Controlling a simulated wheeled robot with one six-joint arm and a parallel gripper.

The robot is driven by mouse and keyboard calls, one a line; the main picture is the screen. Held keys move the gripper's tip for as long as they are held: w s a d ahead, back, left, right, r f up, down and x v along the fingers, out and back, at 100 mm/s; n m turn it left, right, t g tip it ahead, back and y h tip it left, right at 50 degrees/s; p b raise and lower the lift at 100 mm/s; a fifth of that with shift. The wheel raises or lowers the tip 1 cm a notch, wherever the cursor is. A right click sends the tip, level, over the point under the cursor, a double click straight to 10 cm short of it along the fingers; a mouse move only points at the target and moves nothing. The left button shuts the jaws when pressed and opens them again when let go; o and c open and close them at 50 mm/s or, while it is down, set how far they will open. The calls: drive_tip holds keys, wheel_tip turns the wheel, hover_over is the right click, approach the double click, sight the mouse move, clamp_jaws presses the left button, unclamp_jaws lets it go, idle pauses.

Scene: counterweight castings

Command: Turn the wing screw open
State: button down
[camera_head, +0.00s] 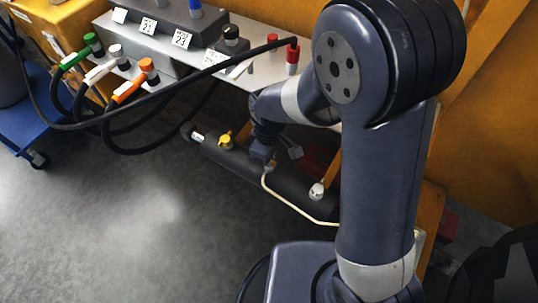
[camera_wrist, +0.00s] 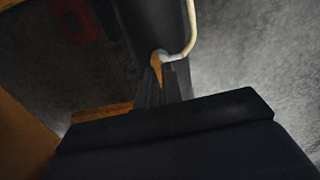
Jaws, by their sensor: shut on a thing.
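My gripper (camera_wrist: 160,82) is shut in the wrist view, its dark fingers on either side of a small brass-orange piece (camera_wrist: 156,66) that appears to be the wing screw. This piece sits at the edge of a dark cylinder (camera_wrist: 158,20), where a cream hose (camera_wrist: 191,30) comes out. In the head view my gripper (camera_head: 264,164) reaches down onto the dark cylinder (camera_head: 232,165), at the upper end of the cream hose (camera_head: 290,203). The screw is hidden there by my gripper. How far the screw is turned cannot be told.
A yellow knob (camera_head: 225,141) and a silver fitting (camera_head: 317,190) stand on the cylinder. A blue cart (camera_head: 22,125) stands at left. The floor (camera_head: 130,220) in front is clear.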

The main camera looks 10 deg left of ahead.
idle(0.4)
drive_tip(key=c, duration=1.6)
unclamp_jaws()
drive_tip(key=shift+o, duration=0.2)
wheel_tip(320, 180, up, 11)
drive_tip(key=p, duration=0.1)
drive_tip(key=shift+p, duration=0.3)
drive_tip(key=shift+f, duration=0.2)
wheel_tip(320, 180, down, 10)
drive_tip(key=shift+f+b, duration=0.25)
drive_tip(key=shift+b, duration=0.6)
drive_tip(key=shift+f, duration=0.1)
